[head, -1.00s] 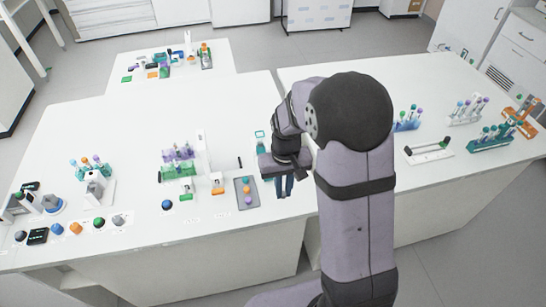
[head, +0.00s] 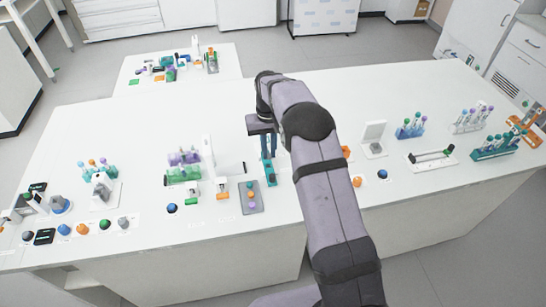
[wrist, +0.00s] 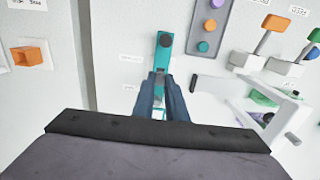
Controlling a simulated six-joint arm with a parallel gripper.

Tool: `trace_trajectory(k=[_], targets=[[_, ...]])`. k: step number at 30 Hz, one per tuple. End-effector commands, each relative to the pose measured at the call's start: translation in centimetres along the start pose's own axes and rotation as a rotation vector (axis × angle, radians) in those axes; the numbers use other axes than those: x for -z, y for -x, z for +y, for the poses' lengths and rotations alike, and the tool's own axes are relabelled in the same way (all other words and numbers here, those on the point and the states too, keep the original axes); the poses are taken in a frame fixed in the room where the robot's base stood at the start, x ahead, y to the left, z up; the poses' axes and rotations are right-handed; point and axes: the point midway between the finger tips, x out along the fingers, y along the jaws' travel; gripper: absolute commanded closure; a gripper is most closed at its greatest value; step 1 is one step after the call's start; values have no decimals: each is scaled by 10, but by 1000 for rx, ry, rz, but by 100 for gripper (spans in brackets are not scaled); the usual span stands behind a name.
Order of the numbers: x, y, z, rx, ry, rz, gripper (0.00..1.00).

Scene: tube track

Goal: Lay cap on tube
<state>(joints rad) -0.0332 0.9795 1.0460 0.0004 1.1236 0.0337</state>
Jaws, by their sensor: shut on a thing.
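My gripper (head: 268,157) hangs over the teal strip-shaped stand (head: 271,178) in the head view. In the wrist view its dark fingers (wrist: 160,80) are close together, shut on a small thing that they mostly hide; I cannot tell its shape. The teal stand (wrist: 163,54) runs under the fingers, with a dark round piece (wrist: 165,40) at its end nearest my base. I cannot tell whether the held thing touches the stand. No separate tube can be made out there.
A grey tray (head: 244,206) with teal, orange and purple round pieces lies left of the stand. Beyond it are a white frame (head: 209,150) and tube racks (head: 183,168). More racks (head: 410,127) stand at the right.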

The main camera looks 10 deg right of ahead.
Motion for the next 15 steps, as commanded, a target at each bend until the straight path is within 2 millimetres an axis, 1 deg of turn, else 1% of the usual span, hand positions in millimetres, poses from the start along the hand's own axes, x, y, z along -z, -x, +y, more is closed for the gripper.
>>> trace_trajectory(k=[6,15], targets=[[7,0,-2,0,0,0,100],[8,-4,-2,0,0,0,100]])
